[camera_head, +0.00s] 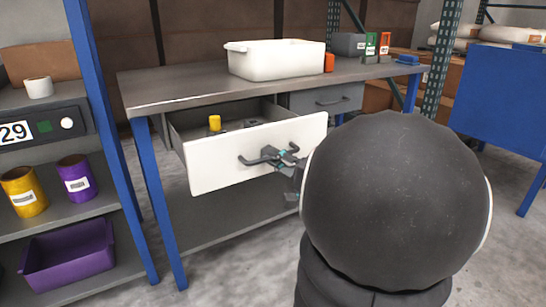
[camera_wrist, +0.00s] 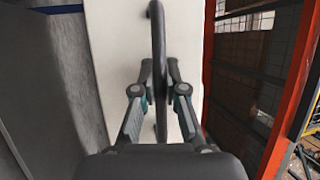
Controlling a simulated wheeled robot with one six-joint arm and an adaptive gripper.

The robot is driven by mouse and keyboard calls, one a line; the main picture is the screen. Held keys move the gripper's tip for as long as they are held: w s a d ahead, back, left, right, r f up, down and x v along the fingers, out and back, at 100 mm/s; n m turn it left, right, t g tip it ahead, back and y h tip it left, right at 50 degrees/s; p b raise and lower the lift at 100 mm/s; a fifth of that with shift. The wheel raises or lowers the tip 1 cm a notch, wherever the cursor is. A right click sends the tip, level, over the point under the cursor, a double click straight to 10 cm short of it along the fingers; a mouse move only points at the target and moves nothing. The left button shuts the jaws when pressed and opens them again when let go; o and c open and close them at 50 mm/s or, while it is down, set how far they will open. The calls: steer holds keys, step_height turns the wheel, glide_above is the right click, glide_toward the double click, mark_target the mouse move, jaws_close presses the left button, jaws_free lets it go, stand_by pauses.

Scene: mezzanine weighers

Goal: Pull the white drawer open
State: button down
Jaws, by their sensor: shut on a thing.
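The white drawer (camera_head: 225,164) stands pulled out from under the grey workbench, with its inside showing. A yellow object (camera_head: 215,123) and some dark items sit inside it. My gripper (camera_head: 290,154) is at the right part of the drawer's dark bar handle (camera_head: 250,161). In the wrist view, the fingers of my gripper (camera_wrist: 158,72) are shut on the handle (camera_wrist: 157,25), one on each side of it, in front of the white drawer face (camera_wrist: 110,40). My arm hides the area right of the drawer in the head view.
The workbench top (camera_head: 180,88) carries a white bin (camera_head: 275,60) and small items. A grey drawer (camera_head: 328,100) beside the white one is closed. A blue-posted shelf with cans and a purple bin (camera_head: 68,255) stands at left. Concrete floor (camera_head: 230,265) lies in front.

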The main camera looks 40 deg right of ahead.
steer(key=shift+s, duration=0.15)
steer(key=c, duration=1.2)
jaws_free()
steer(key=v, duration=1.2)
